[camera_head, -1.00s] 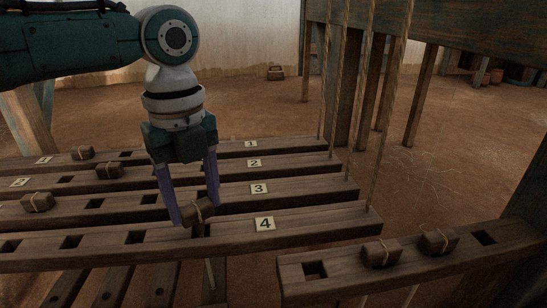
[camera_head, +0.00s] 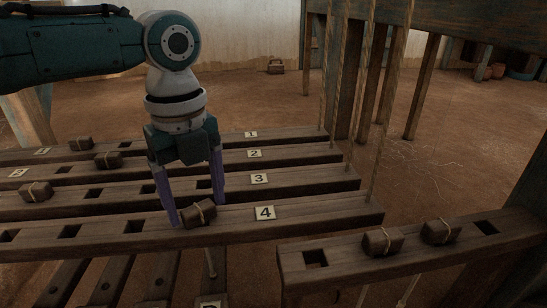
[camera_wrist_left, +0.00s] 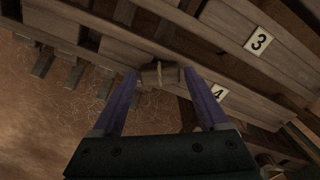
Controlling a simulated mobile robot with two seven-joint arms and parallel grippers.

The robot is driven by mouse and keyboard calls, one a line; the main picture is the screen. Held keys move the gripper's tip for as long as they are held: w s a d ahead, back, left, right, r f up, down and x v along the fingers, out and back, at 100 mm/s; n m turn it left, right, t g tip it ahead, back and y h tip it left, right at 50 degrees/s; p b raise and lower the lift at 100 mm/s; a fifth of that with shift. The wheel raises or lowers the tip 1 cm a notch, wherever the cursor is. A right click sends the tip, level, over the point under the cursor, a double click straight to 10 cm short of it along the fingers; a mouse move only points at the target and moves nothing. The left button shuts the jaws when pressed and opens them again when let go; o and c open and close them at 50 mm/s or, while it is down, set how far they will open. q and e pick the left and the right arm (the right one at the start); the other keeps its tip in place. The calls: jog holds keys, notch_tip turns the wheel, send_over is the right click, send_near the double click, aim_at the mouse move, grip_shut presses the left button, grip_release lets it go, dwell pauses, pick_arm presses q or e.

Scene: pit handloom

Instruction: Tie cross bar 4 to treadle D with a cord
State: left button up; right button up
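Cross bar 4 (camera_head: 320,219) is the nearest of the numbered wooden bars; its label 4 (camera_head: 264,213) also shows in the wrist view (camera_wrist_left: 219,92). A brown wooden block with cord round it (camera_head: 199,213) rests on bar 4, left of the label. My left gripper (camera_head: 195,211) has its purple fingers either side of this block, slightly apart from it, so it looks open; the wrist view shows the block (camera_wrist_left: 160,75) between the fingertips. My right gripper is unseen.
Other cross bars lie behind, with similar corded blocks (camera_head: 36,191) (camera_head: 108,160). A separate beam (camera_head: 420,258) at the right carries two blocks and open holes. Upright ropes (camera_head: 385,110) stand near the bars' right ends. Open floor lies beyond.

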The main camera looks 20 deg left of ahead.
aim_at(197, 206)
pick_arm(q)
jog(key=shift+o, duration=1.3)
notch_tip(197, 206, up, 10)
jog(key=p, duration=0.8)
